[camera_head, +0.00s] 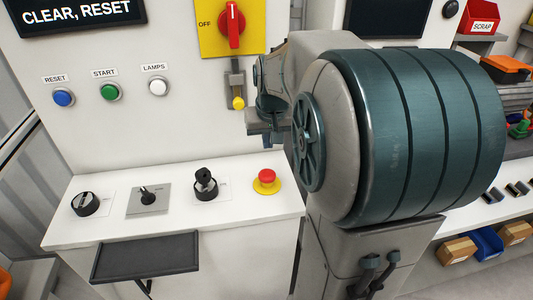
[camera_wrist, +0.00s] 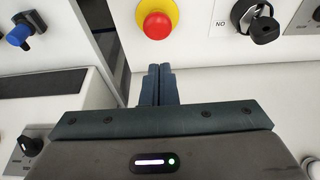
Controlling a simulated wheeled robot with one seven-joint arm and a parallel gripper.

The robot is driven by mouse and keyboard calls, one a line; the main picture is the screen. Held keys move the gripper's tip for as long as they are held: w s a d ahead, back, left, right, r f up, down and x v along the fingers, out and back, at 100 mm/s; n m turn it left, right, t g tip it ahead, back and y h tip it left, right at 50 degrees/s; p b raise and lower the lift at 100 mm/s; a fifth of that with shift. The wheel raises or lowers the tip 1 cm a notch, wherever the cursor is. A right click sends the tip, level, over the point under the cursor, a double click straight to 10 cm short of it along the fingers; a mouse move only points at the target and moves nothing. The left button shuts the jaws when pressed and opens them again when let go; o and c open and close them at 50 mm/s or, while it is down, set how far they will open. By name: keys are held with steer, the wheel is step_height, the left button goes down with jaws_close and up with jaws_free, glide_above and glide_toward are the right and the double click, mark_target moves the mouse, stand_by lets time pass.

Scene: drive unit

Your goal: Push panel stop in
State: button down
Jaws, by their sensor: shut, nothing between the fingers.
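The panel stop is a red mushroom button (camera_head: 266,176) on a round yellow base, at the right end of the white console shelf. In the wrist view the red button (camera_wrist: 157,26) is at the top middle, just beyond my fingertips. My gripper (camera_wrist: 160,68) is shut and empty, its two dark blue fingers side by side. The tips look apart from the button, though the exact gap is hard to tell. In the head view my arm covers much of the right side, and my fingertips cannot be made out clearly.
A black key-like switch (camera_head: 205,184), a small lever (camera_head: 149,195) and a black knob (camera_head: 86,203) stand left on the shelf. Blue (camera_head: 64,97), green (camera_head: 110,92) and white (camera_head: 158,87) buttons are on the wall. A red rotary switch (camera_head: 231,26) is above.

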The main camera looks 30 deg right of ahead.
steer(key=shift+v, duration=1.05)
steer(key=s+a+f+n+y, duration=0.1)
steer(key=s+a+f+n, duration=0.2)
steer(key=s+a, duration=0.9)
steer(key=s+f, duration=0.2)
steer(key=s, duration=0.2)
steer(key=shift+s+a+f, duration=0.2)
steer(key=shift+a+f, duration=0.05)
steer(key=shift+d, duration=0.15)
